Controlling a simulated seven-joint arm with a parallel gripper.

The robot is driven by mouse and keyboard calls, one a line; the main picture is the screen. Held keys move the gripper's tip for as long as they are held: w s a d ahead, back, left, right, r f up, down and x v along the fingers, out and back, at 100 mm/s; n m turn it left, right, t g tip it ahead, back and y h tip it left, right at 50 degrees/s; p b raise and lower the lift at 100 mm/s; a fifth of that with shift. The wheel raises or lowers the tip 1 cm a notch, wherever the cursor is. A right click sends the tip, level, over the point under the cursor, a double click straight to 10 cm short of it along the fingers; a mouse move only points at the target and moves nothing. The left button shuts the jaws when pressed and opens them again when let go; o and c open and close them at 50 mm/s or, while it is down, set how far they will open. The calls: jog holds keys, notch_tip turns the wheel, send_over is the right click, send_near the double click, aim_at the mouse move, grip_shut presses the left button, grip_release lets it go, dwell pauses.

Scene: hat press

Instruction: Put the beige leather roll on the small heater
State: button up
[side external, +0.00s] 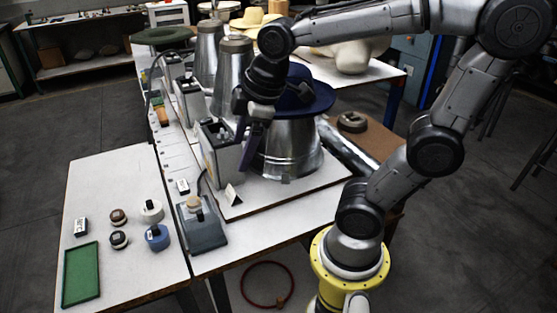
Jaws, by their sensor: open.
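A small beige round piece (193,202), which looks like the beige leather roll, is on top of a low blue-grey device (207,238), which looks like the small heater. The device stands at the table's front edge. A dark part also shows on top of it, and the exact contact is too small to tell. My gripper (246,132) is open, above and to the right of the roll and apart from it. It hangs in front of the large metal hat press, and its fingertips are hard to make out against it.
The metal press (287,152) with a dark blue hat (310,93) stands close by my gripper. A grey control box (222,158) is left of it. On the left table are a white roll (151,210), a blue roll (157,238), dark rolls and a green tray (81,275).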

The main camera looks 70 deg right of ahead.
jog(key=s+f+m+t, duration=0.1)
jog(key=s+m, duration=0.5)
jog(key=s, duration=0.1)
jog(key=shift+s+a+f+m+t, duration=0.2)
jog(key=shift+s+a+m+t, duration=0.15)
jog(key=shift+a, duration=0.1)
dwell(0.5)
